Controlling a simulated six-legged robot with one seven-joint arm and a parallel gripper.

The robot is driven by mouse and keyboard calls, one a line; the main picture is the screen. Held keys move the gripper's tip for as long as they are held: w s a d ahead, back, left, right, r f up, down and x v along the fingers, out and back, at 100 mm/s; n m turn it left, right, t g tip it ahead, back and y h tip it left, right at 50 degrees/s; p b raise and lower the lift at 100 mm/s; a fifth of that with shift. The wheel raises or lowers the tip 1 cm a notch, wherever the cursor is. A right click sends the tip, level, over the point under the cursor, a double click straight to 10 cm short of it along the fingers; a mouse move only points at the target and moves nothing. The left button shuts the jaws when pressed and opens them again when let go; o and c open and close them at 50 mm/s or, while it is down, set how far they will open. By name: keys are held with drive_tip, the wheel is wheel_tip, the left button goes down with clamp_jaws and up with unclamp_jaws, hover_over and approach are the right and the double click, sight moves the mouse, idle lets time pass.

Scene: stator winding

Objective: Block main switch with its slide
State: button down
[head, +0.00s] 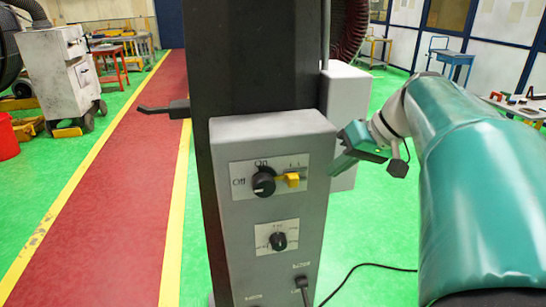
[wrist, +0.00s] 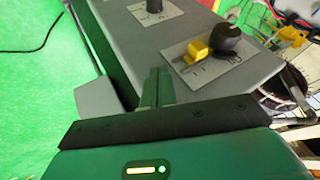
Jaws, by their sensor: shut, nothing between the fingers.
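The main switch is a black round knob (head: 263,182) on the upper white plate of a grey control box, with "On" above it and "Off" to its left. The yellow slide (head: 291,180) sits just right of the knob; its thin left end reaches close to the knob, and I cannot tell if they touch. In the wrist view the yellow slide (wrist: 196,51) is beside the black knob (wrist: 226,38). My gripper (head: 334,172) is at the box's right edge, right of the slide and apart from it. Its fingers (wrist: 157,72) are shut and empty.
A second black knob (head: 278,241) is on a lower plate of the grey box (head: 250,135). A dark column (head: 262,60) rises behind it, with a lever (head: 160,108) at left. A black cable (head: 360,268) runs over the green floor at right.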

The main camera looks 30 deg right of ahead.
drive_tip(key=v, duration=0.7)
drive_tip(key=shift+r, duration=0.4)
drive_tip(key=shift+s+a, duration=0.1)
drive_tip(key=s+a+f+n+h, duration=0.1)
drive_tip(key=a+f+h, duration=0.1)
drive_tip(key=a+f, duration=0.7)
drive_tip(key=s+a+f+n+h, duration=0.1)
drive_tip(key=a+f+h, duration=0.1)
drive_tip(key=a+f, duration=0.8)
drive_tip(key=a, duration=0.6)
drive_tip(key=shift+f, duration=0.3)
